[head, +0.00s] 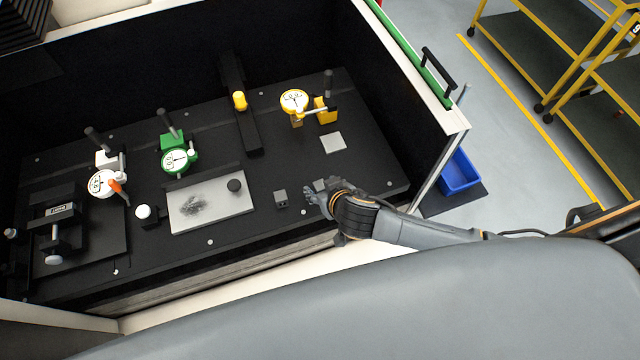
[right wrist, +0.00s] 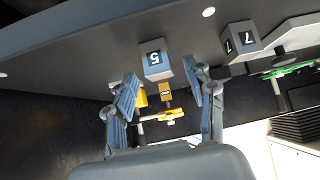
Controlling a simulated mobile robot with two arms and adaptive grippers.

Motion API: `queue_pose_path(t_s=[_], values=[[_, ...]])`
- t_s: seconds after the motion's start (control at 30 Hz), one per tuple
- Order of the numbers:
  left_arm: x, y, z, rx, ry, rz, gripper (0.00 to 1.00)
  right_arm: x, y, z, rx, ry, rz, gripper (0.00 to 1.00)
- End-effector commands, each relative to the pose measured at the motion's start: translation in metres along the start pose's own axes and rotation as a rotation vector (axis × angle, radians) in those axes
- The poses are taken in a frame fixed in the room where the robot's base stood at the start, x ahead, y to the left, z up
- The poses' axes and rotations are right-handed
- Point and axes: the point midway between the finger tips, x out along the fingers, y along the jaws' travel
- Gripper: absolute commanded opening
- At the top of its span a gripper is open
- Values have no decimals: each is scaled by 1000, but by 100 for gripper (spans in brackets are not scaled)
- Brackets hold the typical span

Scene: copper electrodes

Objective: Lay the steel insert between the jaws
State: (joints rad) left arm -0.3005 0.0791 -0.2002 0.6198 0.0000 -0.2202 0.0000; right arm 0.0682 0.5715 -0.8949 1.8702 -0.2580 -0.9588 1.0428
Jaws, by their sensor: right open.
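A small grey steel block marked 5 (right wrist: 156,62) sits at the fingertips of my right gripper (right wrist: 163,84), which is open around or just short of it; contact cannot be told. In the head view this block (head: 320,184) shows beside my right gripper (head: 314,197), partly hidden by it. A second small block (head: 281,198) stands to its left, marked 7 in the right wrist view (right wrist: 240,42). Which block is the steel insert cannot be told for sure. A dark vise (head: 62,212) with jaws stands at the far left. My left gripper is not in view.
A grey plate (head: 240,207) with a dark knob lies mid-bench. White (head: 102,183), green (head: 176,160) and yellow (head: 295,102) dial gauges stand behind. A pale square plate (head: 333,142) lies at the right. Dark walls enclose the back and right.

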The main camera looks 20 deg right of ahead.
Motion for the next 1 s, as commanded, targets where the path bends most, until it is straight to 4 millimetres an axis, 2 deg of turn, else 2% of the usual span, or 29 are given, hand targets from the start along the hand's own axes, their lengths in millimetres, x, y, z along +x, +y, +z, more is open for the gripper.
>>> queue_pose_path(t_s=[0.13,0.37,0.6,0.63,1.0], values=[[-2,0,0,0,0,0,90,7,0,0,-1,-1,0,55],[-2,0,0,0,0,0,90,7,0,1,-1,-1,0,53],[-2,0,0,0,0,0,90,7,0,1,-1,-1,0,4],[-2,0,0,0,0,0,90,7,0,1,-1,-1,0,0],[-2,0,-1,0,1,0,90,5,0,-2,0,2,-1,0]])
